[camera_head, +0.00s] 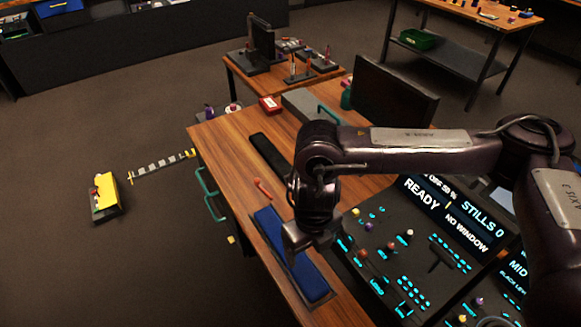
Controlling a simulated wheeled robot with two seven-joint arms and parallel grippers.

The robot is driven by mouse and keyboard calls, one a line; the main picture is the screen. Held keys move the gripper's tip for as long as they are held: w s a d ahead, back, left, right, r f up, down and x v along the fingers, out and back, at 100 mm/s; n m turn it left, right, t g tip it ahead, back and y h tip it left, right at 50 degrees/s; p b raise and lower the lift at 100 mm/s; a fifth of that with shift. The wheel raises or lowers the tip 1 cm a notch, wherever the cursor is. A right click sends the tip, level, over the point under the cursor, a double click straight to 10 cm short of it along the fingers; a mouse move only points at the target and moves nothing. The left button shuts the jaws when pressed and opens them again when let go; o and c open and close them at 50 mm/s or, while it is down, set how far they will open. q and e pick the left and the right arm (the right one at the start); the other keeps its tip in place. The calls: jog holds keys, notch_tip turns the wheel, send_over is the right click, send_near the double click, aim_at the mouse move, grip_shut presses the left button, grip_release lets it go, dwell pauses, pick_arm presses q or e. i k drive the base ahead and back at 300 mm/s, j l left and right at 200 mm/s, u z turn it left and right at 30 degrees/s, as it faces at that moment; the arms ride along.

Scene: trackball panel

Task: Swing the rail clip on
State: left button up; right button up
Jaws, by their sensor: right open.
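My right arm reaches in from the right, and its gripper (298,250) hangs over the blue padded rest (306,276) at the wooden desk's (228,150) front edge. The gripper is open; its fingers are small and dark, and no object shows between them. A small orange-red curved piece (263,189) is on the desk just beyond the pad, apart from the gripper; I cannot tell if it is the rail clip. The dark control panel (405,285) with lit cyan keys and knobs lies right of the gripper, partly hidden by my arm. My left gripper is out of view.
A black strip (268,155) lies along the desk, with a red box (270,104) and a dark monitor (393,97) farther back. Green handles (207,180) jut from the desk's left side. A yellow case (106,195) sits on the open floor to the left.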

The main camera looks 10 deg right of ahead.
aim_at(257, 180)
jog(key=k+j, duration=0.65)
jog(key=k, duration=0.25)
